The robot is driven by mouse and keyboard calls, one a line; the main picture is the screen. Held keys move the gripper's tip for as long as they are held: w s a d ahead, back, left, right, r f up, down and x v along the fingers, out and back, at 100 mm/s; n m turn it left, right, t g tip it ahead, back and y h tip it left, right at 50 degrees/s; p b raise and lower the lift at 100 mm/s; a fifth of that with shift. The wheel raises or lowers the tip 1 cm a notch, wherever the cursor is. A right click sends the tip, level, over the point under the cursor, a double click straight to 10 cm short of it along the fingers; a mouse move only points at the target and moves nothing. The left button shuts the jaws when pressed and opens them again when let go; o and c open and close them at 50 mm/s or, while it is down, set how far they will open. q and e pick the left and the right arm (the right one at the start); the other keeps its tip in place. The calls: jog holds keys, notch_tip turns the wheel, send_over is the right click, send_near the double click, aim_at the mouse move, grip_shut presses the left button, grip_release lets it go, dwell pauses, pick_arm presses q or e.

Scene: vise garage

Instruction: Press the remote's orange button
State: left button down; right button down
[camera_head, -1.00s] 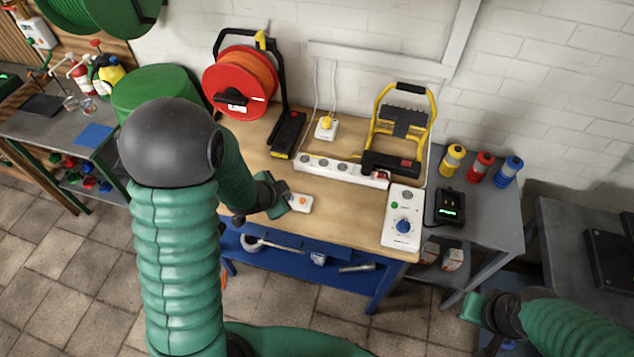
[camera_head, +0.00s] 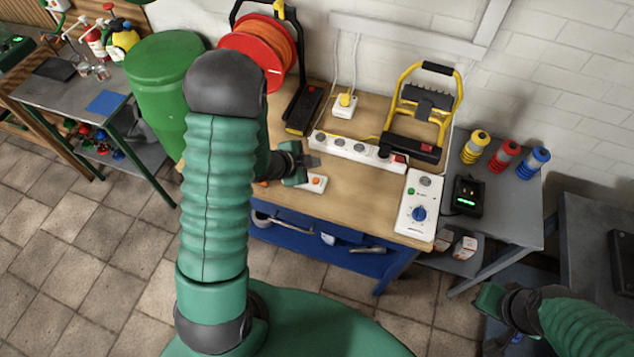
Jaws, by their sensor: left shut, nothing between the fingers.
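The remote (camera_head: 314,184) is a small white box with an orange button on top. It lies on the wooden workbench (camera_head: 360,205) near its front left edge. My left gripper (camera_head: 308,170) is shut and empty, just above and left of the remote. I cannot tell whether its fingers touch the remote; the orange button still shows beside them. My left arm hides the bench's left end. My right gripper (camera_head: 482,310) is low at the right, away from the bench, and its fingers are too unclear to read.
Behind the remote lie a white power strip (camera_head: 345,147) and a yellow-framed work light (camera_head: 420,110). A white control box (camera_head: 417,205) with a blue knob stands to the right. A red cable reel (camera_head: 262,60) is at the back left. The bench right of the remote is clear.

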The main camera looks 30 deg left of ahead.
pick_arm(q)
jog(key=b, duration=0.3)
send_over(314, 182)
jog(key=f, duration=0.4)
jog(key=shift+a+f, duration=0.35)
jog(key=shift+f, duration=0.05)
jog(key=shift+d+f+b, duration=0.3)
jog(key=shift+f+b, duration=0.25)
jog(key=shift+b, duration=0.15)
jog(key=shift+d, duration=0.2)
jog(key=shift+a, duration=0.4)
jog(key=shift+d, duration=0.25)
jog(key=shift+a, duration=0.15)
